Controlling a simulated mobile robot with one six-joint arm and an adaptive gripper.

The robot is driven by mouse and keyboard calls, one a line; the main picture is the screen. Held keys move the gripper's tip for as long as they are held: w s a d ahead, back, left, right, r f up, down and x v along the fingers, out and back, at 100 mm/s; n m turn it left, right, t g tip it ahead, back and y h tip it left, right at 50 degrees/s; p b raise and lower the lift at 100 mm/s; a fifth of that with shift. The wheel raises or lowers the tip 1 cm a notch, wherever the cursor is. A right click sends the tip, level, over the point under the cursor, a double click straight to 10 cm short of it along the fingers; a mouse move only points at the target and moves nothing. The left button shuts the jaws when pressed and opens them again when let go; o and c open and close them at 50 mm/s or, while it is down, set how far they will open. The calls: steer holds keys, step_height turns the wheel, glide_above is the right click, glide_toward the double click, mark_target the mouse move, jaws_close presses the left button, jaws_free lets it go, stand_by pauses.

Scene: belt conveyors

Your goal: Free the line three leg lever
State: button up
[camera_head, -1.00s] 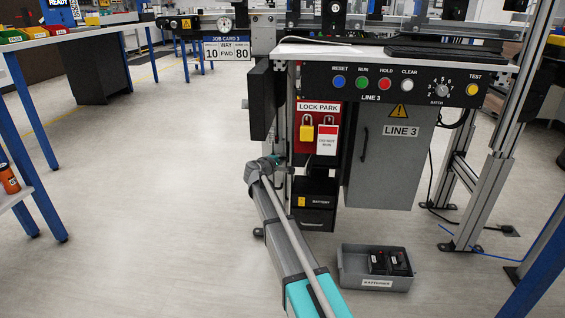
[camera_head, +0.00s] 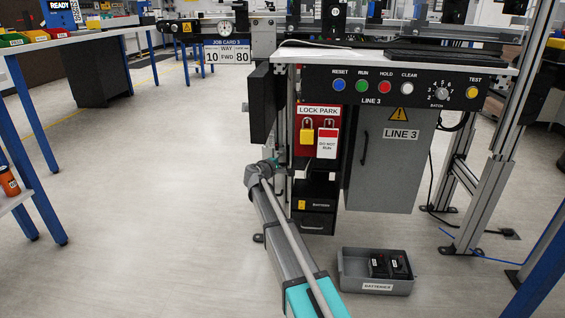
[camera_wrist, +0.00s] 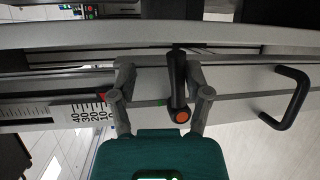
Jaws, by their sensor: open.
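A black lever with an orange end cap (camera_wrist: 178,85) shows in the wrist view, sticking out from a pale rail. My gripper (camera_wrist: 160,72) is open, with one finger on each side of the lever. The lever lies nearer the right finger; whether they touch I cannot tell. In the head view, my arm reaches up beside the LINE 3 cabinet (camera_head: 390,165), and my gripper cannot be made out there. The lever cannot be picked out in that view either.
A numbered scale (camera_wrist: 88,112) lies left of my gripper and a black bar handle (camera_wrist: 290,98) right of it. The LOCK PARK board (camera_head: 318,111) holds a yellow padlock (camera_head: 306,135). A batteries bin (camera_head: 376,286) stands on the floor. Floor at left is clear.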

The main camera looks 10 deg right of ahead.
steer(key=shift+s+a, duration=0.1)
steer(key=p+v, duration=0.2)
steer(key=v, duration=1.3)
steer(key=shift+s+a+f, duration=0.15)
steer(key=shift+s+a, duration=0.15)
stand_by(1.8)
steer(key=shift+d, duration=0.1)
stand_by(0.4)
